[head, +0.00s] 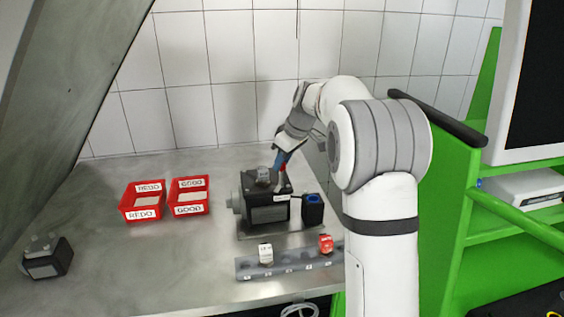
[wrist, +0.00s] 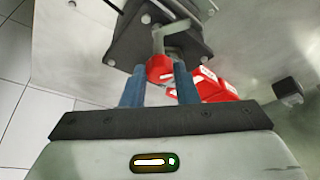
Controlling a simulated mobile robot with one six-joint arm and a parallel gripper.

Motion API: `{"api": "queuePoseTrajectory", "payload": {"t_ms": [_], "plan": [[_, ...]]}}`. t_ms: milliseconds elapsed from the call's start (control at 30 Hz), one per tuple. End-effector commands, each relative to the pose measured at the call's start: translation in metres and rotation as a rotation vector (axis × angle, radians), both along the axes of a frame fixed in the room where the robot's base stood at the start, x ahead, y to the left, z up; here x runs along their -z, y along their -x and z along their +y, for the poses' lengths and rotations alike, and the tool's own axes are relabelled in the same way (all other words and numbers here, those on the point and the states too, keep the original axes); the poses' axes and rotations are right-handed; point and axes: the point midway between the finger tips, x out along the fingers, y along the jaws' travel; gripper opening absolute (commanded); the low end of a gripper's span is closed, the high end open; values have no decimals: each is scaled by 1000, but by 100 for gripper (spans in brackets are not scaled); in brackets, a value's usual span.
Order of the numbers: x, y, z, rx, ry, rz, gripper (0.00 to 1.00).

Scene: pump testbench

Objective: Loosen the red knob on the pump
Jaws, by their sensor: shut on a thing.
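The pump (head: 266,212) is a dark block with a grey side fitting, standing on a plate on the metal table in the head view. In the wrist view its dark body (wrist: 125,48) is at the top, seen from close by. The red knob (wrist: 159,69) sits at the end of a light, bent metal piece on the pump. My gripper (wrist: 160,73) has its two blue fingers on either side of the knob and is shut on it. In the head view my gripper (head: 282,160) reaches down onto the pump's back, and the knob is hard to make out there.
Red bins labelled REDO (head: 142,213) and GOOD (head: 189,209) stand left of the pump. A blue-topped black block (head: 313,209) is close on its right. A grey rack (head: 287,269) lies in front. Another dark unit (head: 48,260) stands at far left. Tiled wall (head: 230,70) is behind.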

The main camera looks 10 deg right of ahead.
Motion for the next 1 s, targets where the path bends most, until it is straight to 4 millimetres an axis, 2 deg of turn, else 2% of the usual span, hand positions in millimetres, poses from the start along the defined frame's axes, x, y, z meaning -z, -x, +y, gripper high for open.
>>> {"api": "queuePoseTrajectory", "payload": {"t_ms": [567, 600, 800, 1000], "plan": [[0, 0, 0, -29, 1, -1, 4], [0, 0, 0, -29, 1, -1, 30], [0, 0, 0, -28, 1, 1, 46], [0, 0, 0, -28, 1, 1, 48]]}}
